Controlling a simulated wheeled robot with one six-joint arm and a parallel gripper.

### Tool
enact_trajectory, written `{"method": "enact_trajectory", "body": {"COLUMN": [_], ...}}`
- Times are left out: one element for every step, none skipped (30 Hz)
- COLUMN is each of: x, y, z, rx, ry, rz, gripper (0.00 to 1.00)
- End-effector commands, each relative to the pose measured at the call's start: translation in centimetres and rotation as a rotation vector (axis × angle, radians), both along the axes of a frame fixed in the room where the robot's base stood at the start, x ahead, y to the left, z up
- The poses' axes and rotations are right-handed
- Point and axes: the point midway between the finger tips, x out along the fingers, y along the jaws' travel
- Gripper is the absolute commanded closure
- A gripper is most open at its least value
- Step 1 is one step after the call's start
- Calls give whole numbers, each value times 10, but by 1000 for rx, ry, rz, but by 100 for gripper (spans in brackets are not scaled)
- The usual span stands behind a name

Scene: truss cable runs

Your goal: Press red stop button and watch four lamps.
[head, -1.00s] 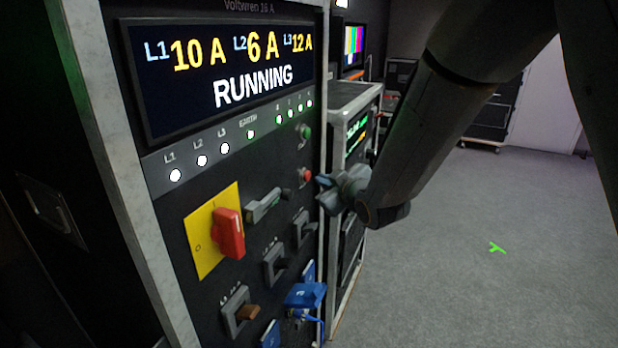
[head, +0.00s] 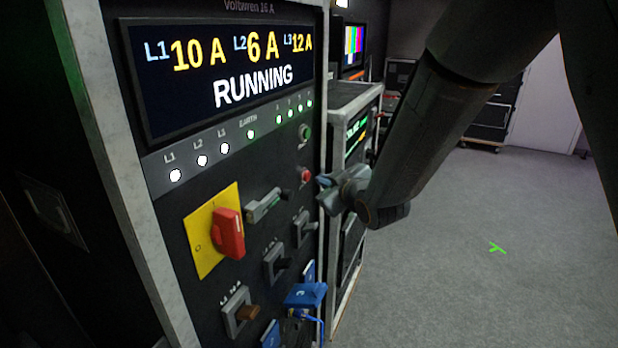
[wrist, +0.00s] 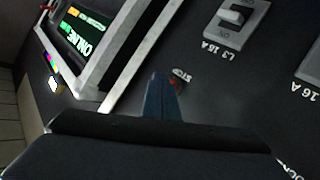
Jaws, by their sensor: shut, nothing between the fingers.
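The red stop button (head: 305,175) is on the dark panel of the power rack, below a green button (head: 305,131). My gripper (head: 322,182) is shut and empty, its tips pointing at the panel just right of the stop button. In the wrist view the closed fingers (wrist: 160,95) cover most of the red button (wrist: 174,83) beside its STOP label; I cannot tell whether they touch. Several small green lamps (head: 290,112) are lit in a row under the display (head: 225,70), which reads RUNNING. White lamps L1, L2 and L3 (head: 202,160) are lit too.
A red rotary switch (head: 229,233) on a yellow plate, breaker switches (head: 275,264) and blue connectors (head: 305,294) project from the panel. A second rack (head: 352,96) stands behind. The grey floor (head: 460,240) to the right is open.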

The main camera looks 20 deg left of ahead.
Motion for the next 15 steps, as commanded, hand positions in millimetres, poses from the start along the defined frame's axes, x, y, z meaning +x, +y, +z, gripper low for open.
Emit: {"method": "enact_trajectory", "body": {"x": [0,0,0,0,0,1,1,1,1,1,1,1,1,1,1], "y": [1,1,2,3,4,6,6,7,8,8,8,8,8,8,8], "z": [0,0,0,0,0,0,0,0,0,0,0,0,0,0,0], "rx": [0,0,0,0,0,0,0,0,1,1,1,1,1,0,0], "ry": [0,0,0,0,0,0,0,0,0,0,0,0,0,-1,-1], "rz": [0,0,0,0,0,0,0,0,-1,-1,-1,-1,-1,-1,-1], "gripper": [100,100,100,100,100,100,100,100,100,100,100,100,100,100,100]}}
